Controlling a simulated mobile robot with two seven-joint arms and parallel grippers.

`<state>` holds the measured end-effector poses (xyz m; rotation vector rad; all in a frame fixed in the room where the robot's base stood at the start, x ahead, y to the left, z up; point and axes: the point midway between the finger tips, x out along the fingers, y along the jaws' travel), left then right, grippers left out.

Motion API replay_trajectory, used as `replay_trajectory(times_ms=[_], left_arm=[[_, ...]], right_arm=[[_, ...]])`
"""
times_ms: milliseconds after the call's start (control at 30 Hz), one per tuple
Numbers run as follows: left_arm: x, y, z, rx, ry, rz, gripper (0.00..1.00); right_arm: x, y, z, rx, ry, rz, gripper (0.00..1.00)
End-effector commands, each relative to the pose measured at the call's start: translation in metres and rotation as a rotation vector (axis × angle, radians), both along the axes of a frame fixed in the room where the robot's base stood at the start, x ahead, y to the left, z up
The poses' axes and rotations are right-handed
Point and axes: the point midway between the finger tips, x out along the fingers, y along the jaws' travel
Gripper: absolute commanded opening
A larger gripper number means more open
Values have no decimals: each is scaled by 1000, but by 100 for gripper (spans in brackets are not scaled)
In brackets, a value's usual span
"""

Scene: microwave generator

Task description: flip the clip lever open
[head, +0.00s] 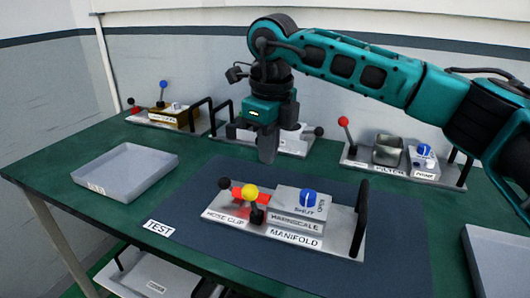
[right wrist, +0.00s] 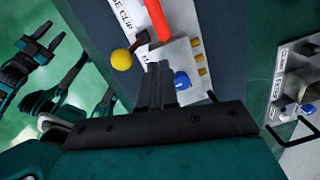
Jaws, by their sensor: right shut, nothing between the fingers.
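The manifold board (head: 290,238) lies on the dark mat, with a part labelled HOSE CLIP at its left end. The clip lever has a yellow ball (head: 250,192) on a dark arm, and it also shows in the right wrist view (right wrist: 121,60). A red hose piece (right wrist: 158,18) is beside it. My right gripper (head: 267,158) points down behind the board, shut and empty, apart from the lever. In the right wrist view its closed fingers (right wrist: 160,72) appear near the board. Part of my left arm seems to show at that view's left; its finger state is unclear.
A blue knob (head: 308,198) sits right of the lever, and a black handle (head: 361,220) stands at the board's right end. A grey tray (head: 126,171) is at left. Other boards with levers stand along the back, including a filter board (head: 448,179) at right.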

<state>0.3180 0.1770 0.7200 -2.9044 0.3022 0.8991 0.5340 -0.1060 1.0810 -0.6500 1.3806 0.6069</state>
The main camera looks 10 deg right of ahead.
Motion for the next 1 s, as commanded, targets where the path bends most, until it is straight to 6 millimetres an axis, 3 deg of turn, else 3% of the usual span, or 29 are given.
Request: replay_trajectory(times_ms=[200,400,1000], left_arm=[[-1,2,-2,2,1,4,43],[-5,2,-4,3,13,4,43],[0,-1,0,-1,1,0,43]], right_arm=[[-14,7,51,3,-7,4,0],[-21,9,79,1,-6,3,0],[-24,10,87,1,-4,3,0]])
